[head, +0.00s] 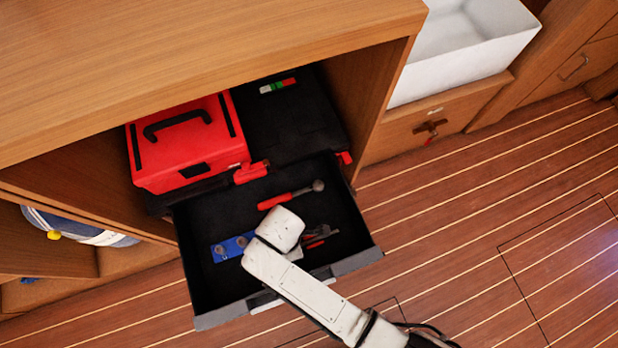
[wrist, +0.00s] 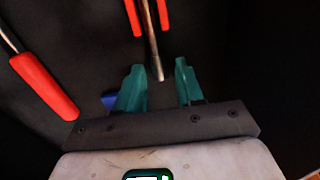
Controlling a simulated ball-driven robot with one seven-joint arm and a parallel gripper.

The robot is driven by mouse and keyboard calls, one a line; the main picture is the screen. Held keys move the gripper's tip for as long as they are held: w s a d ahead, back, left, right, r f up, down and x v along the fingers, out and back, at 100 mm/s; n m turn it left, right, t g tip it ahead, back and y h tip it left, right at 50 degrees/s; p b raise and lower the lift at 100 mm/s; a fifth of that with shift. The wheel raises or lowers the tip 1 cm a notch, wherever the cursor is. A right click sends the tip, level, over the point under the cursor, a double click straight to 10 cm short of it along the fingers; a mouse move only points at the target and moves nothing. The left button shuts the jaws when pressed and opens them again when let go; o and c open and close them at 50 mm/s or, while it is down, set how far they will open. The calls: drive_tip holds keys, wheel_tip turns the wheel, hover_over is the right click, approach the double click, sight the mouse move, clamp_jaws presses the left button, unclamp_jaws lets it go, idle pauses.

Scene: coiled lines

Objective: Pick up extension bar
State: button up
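A thin metal bar, which looks like the extension bar (wrist: 151,42), runs down from the top of the wrist view. Its near end lies between the teal fingertips of my gripper (wrist: 159,65). The fingers stand apart with a gap on each side of the bar, and I see no clear contact. How far the bar is below the fingertips is hard to tell. In the head view my white arm hides the gripper and I cannot make out the bar clearly.
The open black drawer (head: 205,290) holds a red-handled ratchet (head: 290,194), a blue socket holder (head: 232,246) and red-handled pliers (head: 318,238). The pliers' red handles (wrist: 163,16) flank the bar. A red toolbox (head: 185,150) stands behind the drawer.

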clamp_jaws()
drive_tip(key=shift+r, duration=0.1)
